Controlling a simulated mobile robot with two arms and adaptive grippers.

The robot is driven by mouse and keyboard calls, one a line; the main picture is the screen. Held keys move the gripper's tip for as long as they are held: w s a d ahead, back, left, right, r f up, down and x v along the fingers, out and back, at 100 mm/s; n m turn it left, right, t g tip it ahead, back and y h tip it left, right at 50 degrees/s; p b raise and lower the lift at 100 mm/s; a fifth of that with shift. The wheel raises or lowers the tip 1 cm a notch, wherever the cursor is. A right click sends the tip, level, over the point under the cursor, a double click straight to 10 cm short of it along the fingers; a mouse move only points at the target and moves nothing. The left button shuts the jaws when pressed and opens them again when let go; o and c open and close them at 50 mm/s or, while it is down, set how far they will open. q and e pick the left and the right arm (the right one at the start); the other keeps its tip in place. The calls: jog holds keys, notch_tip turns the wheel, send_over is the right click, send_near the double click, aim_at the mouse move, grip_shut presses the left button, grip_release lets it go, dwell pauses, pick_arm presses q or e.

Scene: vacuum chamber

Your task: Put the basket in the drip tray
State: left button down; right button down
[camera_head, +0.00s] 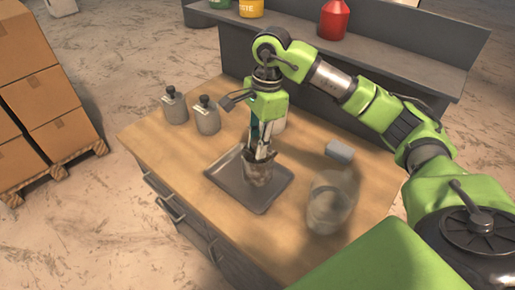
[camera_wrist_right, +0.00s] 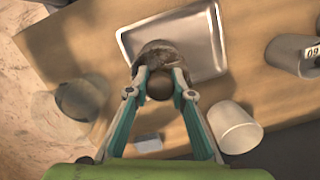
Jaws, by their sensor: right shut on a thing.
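The drip tray (camera_head: 222,178) is a shallow grey metal tray lying on the wooden bench top; it also shows in the wrist view (camera_wrist_right: 203,55). My right gripper (camera_head: 262,154) points down over the tray and is shut on the basket (camera_head: 258,173), a small dark brownish-grey container. In the wrist view, the fingertips (camera_wrist_right: 160,76) grip the basket (camera_wrist_right: 155,50) near the tray's edge. The basket overlaps the tray in both views; I cannot tell whether it touches the tray floor. My left gripper is not in view.
A clear glass jar (camera_head: 330,203) and a small grey block (camera_head: 340,151) stand right of the tray. Two metal canisters (camera_head: 207,116) (camera_head: 175,106) stand behind-left. A pale cup (camera_wrist_right: 235,127) is partly hidden behind my gripper in the head view. A shelf (camera_head: 390,55) runs behind the bench.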

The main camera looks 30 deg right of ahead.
jog(key=shift+w+d+f, duration=0.1)
jog(key=shift+w+f, duration=0.1)
jog(key=f+p, duration=0.2)
jog(key=f, duration=0.1)
jog(key=shift+w+d, duration=0.15)
jog(key=shift+w, duration=0.15)
jog(key=shift+f, duration=0.6)
jog(key=c, duration=1.8)
grip_release()
jog(key=shift+o, duration=0.2)
jog(key=r+b, duration=0.1)
jog(key=r, duration=0.2)
jog(key=d+r+b, duration=0.1)
jog(key=r, duration=0.3)
jog(key=r+b, duration=0.1)
jog(key=r, duration=0.3)
jog(key=shift+d+r, duration=0.15)
jog(key=shift+s+d+r, duration=0.1)
jog(key=shift+r, duration=0.4)
